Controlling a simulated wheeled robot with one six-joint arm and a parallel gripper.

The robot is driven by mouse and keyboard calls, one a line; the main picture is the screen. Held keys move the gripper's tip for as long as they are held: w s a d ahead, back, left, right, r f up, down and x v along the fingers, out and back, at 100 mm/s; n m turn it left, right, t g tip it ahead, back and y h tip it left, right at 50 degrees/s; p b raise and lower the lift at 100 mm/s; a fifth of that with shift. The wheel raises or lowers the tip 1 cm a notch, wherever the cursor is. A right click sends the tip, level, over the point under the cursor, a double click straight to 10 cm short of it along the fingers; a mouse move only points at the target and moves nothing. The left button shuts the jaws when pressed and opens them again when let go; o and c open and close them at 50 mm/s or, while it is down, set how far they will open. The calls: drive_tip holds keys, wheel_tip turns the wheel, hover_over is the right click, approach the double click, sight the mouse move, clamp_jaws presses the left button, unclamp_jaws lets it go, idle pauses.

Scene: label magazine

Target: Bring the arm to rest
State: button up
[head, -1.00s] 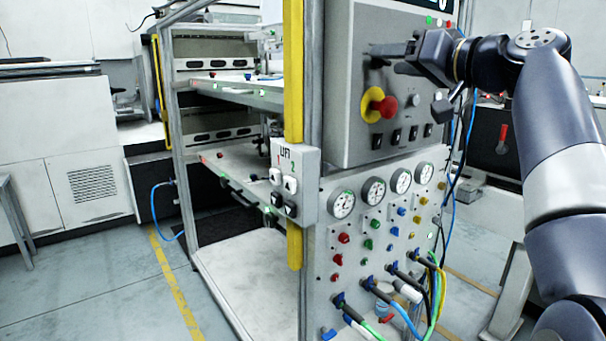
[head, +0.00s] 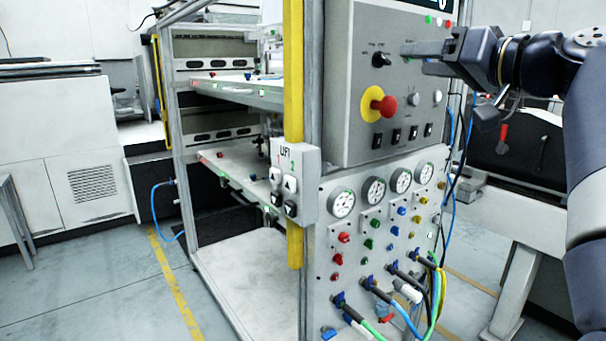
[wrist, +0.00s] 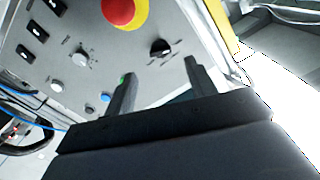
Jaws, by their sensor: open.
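My gripper (head: 412,58) is at the upper right in the head view, in front of the upper part of the grey control panel (head: 350,90). Its fingers point left, and it is empty. In the wrist view its two fingers (wrist: 158,82) stand apart with nothing between them. A black rotary selector (head: 381,59) shows on the panel to the left of the fingertips, and it also shows in the wrist view (wrist: 161,48), beyond the fingers. The fingers look clear of it.
A red emergency stop (head: 383,104) on a yellow disc sits below the selector. Black switches (head: 396,136) and gauges (head: 373,190) are lower down. Hoses (head: 405,315) hang at the bottom.

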sight(387, 59)
drive_tip(key=x, duration=0.6)
drive_tip(key=shift+a, duration=0.1)
drive_tip(key=shift+w+a+r+p, duration=0.15)
drive_tip(key=shift+w+p, duration=0.15)
drive_tip(key=shift+p, duration=0.15)
drive_tip(key=m+p, duration=0.1)
drive_tip(key=m, duration=0.1)
drive_tip(key=shift+s+r+m, duration=0.1)
drive_tip(key=shift+s+m, duration=0.05)
drive_tip(key=shift+m, duration=0.15)
drive_tip(key=m+p, duration=0.2)
drive_tip(key=m, duration=0.1)
drive_tip(key=m+p, duration=0.4)
drive_tip(key=m, duration=0.1)
drive_tip(key=shift+m+p, duration=0.3)
drive_tip(key=m+p, duration=0.8)
drive_tip(key=shift+m+p, duration=1.15)
drive_tip(key=shift+m, duration=0.05)
drive_tip(key=shift+f+m+p, duration=0.2)
drive_tip(key=shift+m+p, duration=0.15)
drive_tip(key=shift+m, duration=0.05)
